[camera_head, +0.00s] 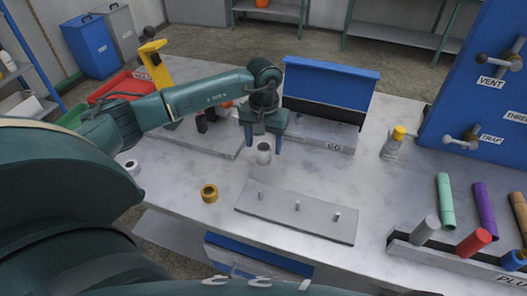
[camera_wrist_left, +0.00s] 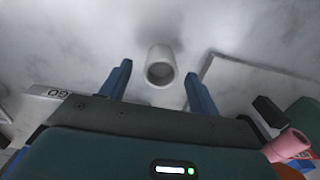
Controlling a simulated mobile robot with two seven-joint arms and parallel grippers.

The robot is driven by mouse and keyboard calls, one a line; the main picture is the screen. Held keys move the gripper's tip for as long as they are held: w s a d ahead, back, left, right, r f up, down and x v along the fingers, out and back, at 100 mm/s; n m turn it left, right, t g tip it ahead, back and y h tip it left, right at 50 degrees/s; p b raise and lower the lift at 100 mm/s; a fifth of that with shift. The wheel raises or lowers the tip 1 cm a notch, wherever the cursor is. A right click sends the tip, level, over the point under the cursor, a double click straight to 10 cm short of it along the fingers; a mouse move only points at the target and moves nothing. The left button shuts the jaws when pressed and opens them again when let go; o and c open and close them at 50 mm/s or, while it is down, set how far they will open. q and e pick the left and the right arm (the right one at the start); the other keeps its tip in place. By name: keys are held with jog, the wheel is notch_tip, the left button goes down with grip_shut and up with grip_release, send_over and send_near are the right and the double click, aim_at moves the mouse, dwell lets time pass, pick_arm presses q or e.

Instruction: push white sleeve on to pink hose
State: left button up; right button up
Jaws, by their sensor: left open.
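A white sleeve (camera_head: 264,153) stands upright on the grey tabletop, just below my left gripper (camera_head: 264,141). In the left wrist view, the sleeve (camera_wrist_left: 160,66) shows its open end between the two spread blue fingers of my left gripper (camera_wrist_left: 158,72), with a gap on each side. The left gripper is open and holds nothing. A pink hose (camera_wrist_left: 289,145) shows at the lower right of the left wrist view, beside a dark fixture. In the head view I cannot make the pink hose out clearly behind my left arm. My right gripper is not in view.
A yellow ring (camera_head: 209,193) and a white ring (camera_head: 132,167) lie on the table. A grey plate with pegs (camera_head: 270,206) lies in front of the sleeve, and a blue-backed GO stand (camera_head: 331,88) behind. A rack (camera_head: 452,260) with coloured tubes is at the right.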

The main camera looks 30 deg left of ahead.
aim_at(264, 150)
pick_arm(q)
notch_tip(264, 150, down, 3)
jog(key=shift+r, duration=0.2)
jog(key=shift+f, duration=0.35)
jog(key=c, duration=1.1)
jog(key=shift+c, duration=0.2)
jog(key=shift+r, duration=0.1)
